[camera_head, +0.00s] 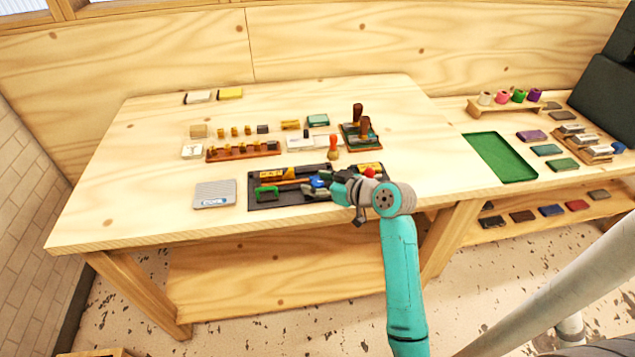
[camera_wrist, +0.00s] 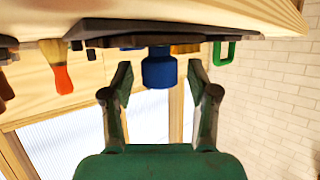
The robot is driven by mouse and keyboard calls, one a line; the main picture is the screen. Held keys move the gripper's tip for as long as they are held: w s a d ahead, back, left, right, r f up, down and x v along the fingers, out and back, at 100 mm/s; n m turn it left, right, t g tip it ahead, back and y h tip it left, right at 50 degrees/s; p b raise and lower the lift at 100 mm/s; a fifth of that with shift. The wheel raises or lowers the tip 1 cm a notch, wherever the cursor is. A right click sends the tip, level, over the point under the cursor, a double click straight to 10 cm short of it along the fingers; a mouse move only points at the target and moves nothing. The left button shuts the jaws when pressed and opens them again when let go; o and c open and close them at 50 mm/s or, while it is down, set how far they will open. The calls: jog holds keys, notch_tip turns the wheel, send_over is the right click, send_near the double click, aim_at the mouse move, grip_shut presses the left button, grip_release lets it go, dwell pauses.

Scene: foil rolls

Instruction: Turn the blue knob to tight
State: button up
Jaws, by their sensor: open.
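The blue knob (camera_head: 317,183) sits on a black board (camera_head: 292,203) near the table's front edge. My gripper (camera_head: 334,187) is beside the knob, at its right in the head view, and hides part of the board. In the wrist view the blue knob (camera_wrist: 159,70) is between the two open fingers of my gripper (camera_wrist: 160,82), with a gap at each side. The fingers are not touching it. No tight mark can be read in either view.

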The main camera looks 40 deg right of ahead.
jog(key=shift+w, duration=0.1)
grip_shut()
jog(key=shift+a+m+h, duration=0.1)
jog(key=shift+m+h, duration=0.2)
jog(key=m+h, duration=0.4)
jog(key=h, duration=0.1)
jog(key=shift+a+m+g+h, duration=0.1)
jog(key=shift+m+g+h, duration=0.2)
jog(key=shift+m+g, duration=0.1)
jog(key=m+g+h, duration=0.3)
jog(key=m+h, duration=0.2)
jog(key=shift+g, duration=0.3)
jog(key=shift+m, duration=0.4)
